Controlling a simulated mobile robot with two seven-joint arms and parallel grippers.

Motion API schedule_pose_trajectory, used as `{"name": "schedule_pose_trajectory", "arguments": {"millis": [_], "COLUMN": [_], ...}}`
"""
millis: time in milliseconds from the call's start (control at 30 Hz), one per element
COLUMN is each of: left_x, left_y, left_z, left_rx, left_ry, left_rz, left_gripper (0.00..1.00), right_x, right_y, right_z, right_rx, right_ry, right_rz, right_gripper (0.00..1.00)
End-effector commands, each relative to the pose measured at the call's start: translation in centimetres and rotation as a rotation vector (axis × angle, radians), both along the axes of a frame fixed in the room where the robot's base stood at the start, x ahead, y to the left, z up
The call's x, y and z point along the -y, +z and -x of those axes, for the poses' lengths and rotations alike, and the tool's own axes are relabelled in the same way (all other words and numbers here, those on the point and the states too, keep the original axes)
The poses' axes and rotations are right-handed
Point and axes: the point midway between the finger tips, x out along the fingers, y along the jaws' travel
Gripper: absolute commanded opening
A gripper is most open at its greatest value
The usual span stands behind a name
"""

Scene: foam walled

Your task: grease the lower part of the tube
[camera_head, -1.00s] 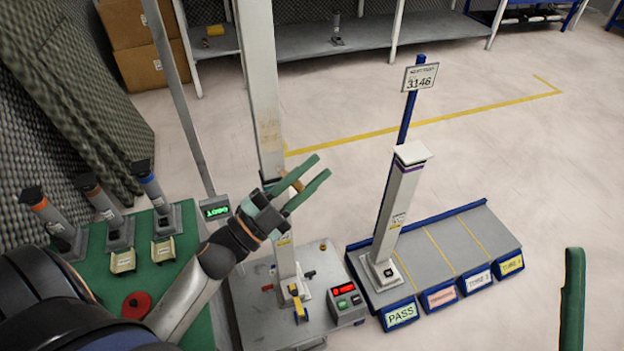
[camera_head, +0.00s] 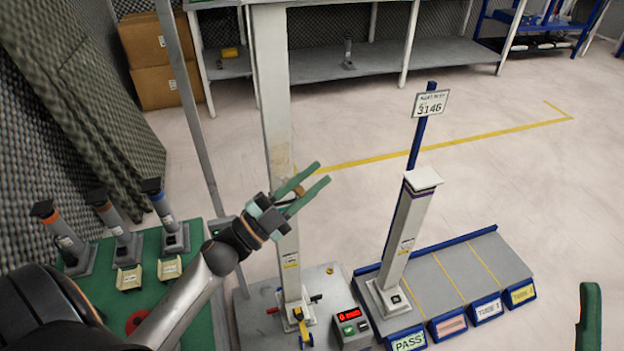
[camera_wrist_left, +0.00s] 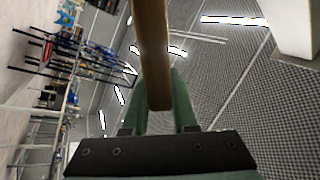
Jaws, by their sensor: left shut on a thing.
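A tall white tube (camera_head: 276,120) stands upright in a clamp fixture with red and yellow handles (camera_head: 302,318) on a grey bench. It has a brownish stain partway up and a yellow label lower down. My left gripper (camera_head: 302,190) is in front of the tube in the head view, over its middle. It is shut on a brown bar-shaped thing (camera_wrist_left: 153,60), which shows between the green fingers in the left wrist view. I cannot tell whether this thing touches the tube. One finger of my right gripper (camera_head: 590,315) shows at the right edge.
A second white column (camera_head: 407,235) stands on a grey rack (camera_head: 440,275) with PASS and other labels. A box with a red display (camera_head: 349,324) is beside the fixture. Several dark-capped tools (camera_head: 115,230) stand on the green table at left. Open floor lies beyond.

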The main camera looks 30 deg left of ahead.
Motion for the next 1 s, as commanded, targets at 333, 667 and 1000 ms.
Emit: {"name": "schedule_pose_trajectory", "arguments": {"millis": [333, 667, 1000], "left_x": [-0.21, -0.70, -0.92], "left_y": [0.01, -0.03, 0.50], "left_z": [-0.20, -0.63, -0.80], "left_rx": [0.001, 0.000, 0.001], "left_ry": [0.000, -0.001, -0.001], "left_rz": [-0.001, -0.001, 0.000], "left_gripper": [0.00, 0.00, 0.00], "right_x": [0.00, 0.00, 0.00], "right_y": [-0.03, -0.07, 0.45], "right_z": [0.00, 0.00, 0.00], "right_rx": [0.000, 0.000, 0.000], "right_ry": [0.000, 0.000, 0.000], "right_rz": [0.000, 0.000, 0.000], "right_gripper": [0.50, 0.50, 0.50]}}
